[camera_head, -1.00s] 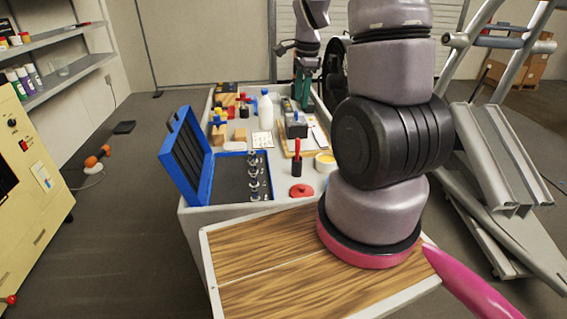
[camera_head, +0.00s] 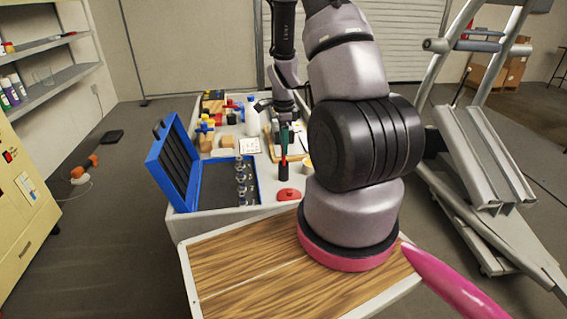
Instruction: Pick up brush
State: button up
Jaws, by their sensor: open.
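A slim red handle (camera_head: 284,161) stands upright on the workbench, with a dark cylinder (camera_head: 283,173) at its lower end. It looks like the brush, but it is too small to tell whether the dark part is its head or a holder. My gripper (camera_head: 284,150) points down directly above it, with its dark green fingers at the top of the red handle. The fingers hide the handle's top. The picture is too small to show whether they touch it.
An open blue case (camera_head: 212,207) with metal fittings lies left of the handle. A red lid (camera_head: 288,194) lies just in front. A white bottle (camera_head: 252,116) and wooden blocks stand behind. My arm covers the bench's right side.

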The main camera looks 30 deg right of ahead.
notch_tip(320, 180, down, 2)
jog(key=shift+f, duration=0.15)
grip_shut()
